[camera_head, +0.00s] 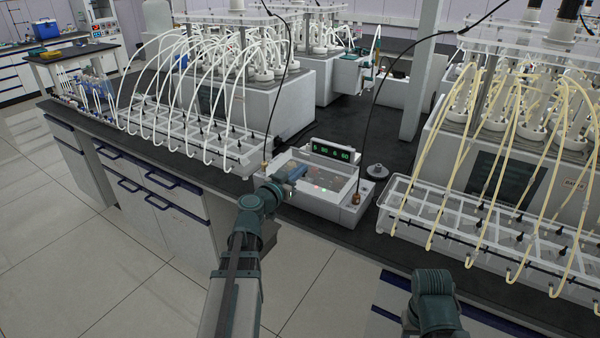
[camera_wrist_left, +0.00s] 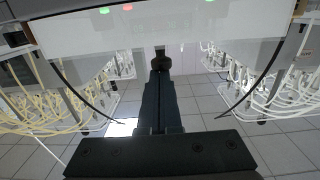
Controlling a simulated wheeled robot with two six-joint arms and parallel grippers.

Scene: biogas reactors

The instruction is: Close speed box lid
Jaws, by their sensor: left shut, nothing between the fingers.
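The speed box (camera_head: 322,205) is a low white unit at the bench's front edge, with a lit green display (camera_head: 330,151) at its back. Its top looks like a clear pane in a pale frame, with small red and green lights below. I cannot tell how far the lid stands open. My left gripper (camera_head: 297,173) is shut and empty, over the left part of the box top. I cannot tell whether it touches the lid. In the left wrist view its shut fingers (camera_wrist_left: 161,62) point toward a white panel (camera_wrist_left: 130,28) with green and red lights.
A white rack with pale tubes (camera_head: 200,140) stands left of the box, and one with yellowish tubes (camera_head: 490,235) stands right. Black cables rise on both sides of the box. A small dark round piece (camera_head: 377,171) lies at its right. Floor is free in front of the bench.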

